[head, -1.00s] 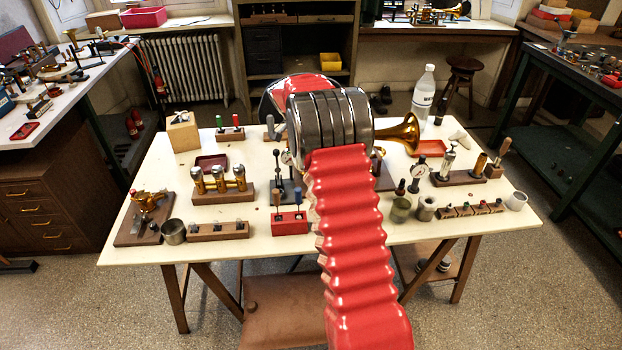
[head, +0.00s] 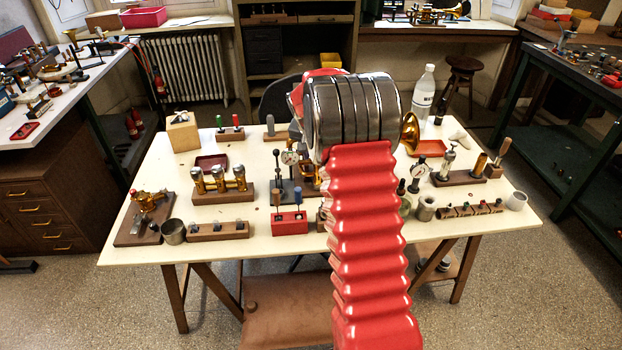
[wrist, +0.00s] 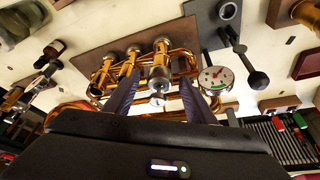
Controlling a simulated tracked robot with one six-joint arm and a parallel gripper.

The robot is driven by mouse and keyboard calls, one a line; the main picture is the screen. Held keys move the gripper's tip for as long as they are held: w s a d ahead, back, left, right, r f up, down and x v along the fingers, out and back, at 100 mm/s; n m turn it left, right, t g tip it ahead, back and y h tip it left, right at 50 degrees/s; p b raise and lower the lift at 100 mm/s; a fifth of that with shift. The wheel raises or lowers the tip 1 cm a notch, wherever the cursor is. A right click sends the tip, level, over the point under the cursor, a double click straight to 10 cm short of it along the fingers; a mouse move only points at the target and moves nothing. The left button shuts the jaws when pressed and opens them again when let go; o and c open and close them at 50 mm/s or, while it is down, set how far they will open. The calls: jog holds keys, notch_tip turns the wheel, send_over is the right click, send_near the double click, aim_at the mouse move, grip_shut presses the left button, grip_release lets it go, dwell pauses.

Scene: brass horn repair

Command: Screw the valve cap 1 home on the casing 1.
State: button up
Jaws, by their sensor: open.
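A brass horn with several upright valve casings stands on a brown board (wrist: 105,62) in the wrist view. The casing nearest the gauge (wrist: 160,60) has a silvery top and lies between my fingertips in the picture. My gripper (wrist: 160,77) is open, one dark finger on each side of that casing; I cannot tell whether they touch it. A small silvery round part (wrist: 158,99) shows below it between the fingers. I cannot tell which part is valve cap 1. In the head view my arm hides the gripper and most of the horn; its gold bell (head: 411,132) shows.
A dial gauge (wrist: 216,78) stands close to my right finger in the wrist view. In the head view, a red block (head: 290,223), a wooden stand with brass cylinders (head: 222,193) and a wooden rack (head: 470,209) crowd the table around my arm.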

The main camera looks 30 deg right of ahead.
jog(key=shift+s+d+n+t+y, duration=0.1)
jog(key=shift+n+t+y, duration=0.25)
jog(key=shift+n, duration=0.8)
jog(key=shift+s+d+n+t+y, duration=0.1)
jog(key=shift+n+t+y, duration=0.2)
jog(key=shift+n, duration=0.85)
jog(key=shift+n, duration=0.5)
jog(key=shift+d+n+y, duration=0.1)
jog(key=shift+n+y, duration=0.25)
jog(key=shift+n, duration=0.25)
jog(key=shift+r+t, duration=0.15)
jog(key=shift+t, duration=0.1)
jog(key=v, duration=1.3)
jog(key=s+a+g, duration=0.1)
jog(key=s+a, duration=1.2)
jog(key=s, duration=0.1)
jog(key=shift+s+a+f+g+y, duration=0.2)
jog(key=shift+f+g+y, duration=0.1)
jog(key=shift+f+y, duration=0.1)
